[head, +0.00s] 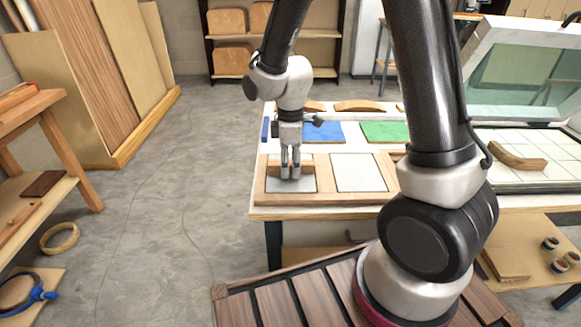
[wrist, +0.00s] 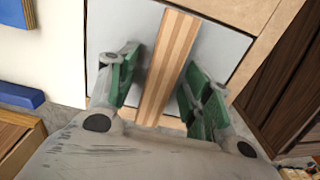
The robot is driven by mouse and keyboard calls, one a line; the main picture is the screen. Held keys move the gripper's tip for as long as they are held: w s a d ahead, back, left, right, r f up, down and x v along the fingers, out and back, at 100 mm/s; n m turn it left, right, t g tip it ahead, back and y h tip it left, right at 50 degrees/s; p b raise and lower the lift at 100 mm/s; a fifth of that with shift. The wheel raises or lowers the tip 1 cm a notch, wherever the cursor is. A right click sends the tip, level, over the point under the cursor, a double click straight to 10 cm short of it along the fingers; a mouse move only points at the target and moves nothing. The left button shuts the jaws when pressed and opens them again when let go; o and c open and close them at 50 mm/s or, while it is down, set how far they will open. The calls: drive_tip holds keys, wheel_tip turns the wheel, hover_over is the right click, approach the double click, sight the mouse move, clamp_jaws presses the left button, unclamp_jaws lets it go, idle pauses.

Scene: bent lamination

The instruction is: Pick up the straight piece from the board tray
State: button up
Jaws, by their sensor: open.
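The straight piece (wrist: 169,62) is a striped light and dark wooden strip. In the wrist view it lies in a grey-floored compartment of the board tray and runs between my fingers. My gripper (wrist: 160,88) is open, with one green-padded finger on each side of the strip and a visible gap on both sides. In the head view my gripper (head: 291,177) points down into the left compartment of the wooden board tray (head: 324,198), and the strip is mostly hidden behind the fingers.
The tray's right compartment (head: 358,172) looks empty. Behind it are a blue mat (head: 325,132), a green mat (head: 385,132) and curved wooden pieces (head: 360,106). A bent piece (head: 508,155) lies on the gridded bed of the open-lidded press at right.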

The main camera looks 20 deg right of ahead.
drive_tip(key=shift+c, duration=0.2)
clamp_jaws()
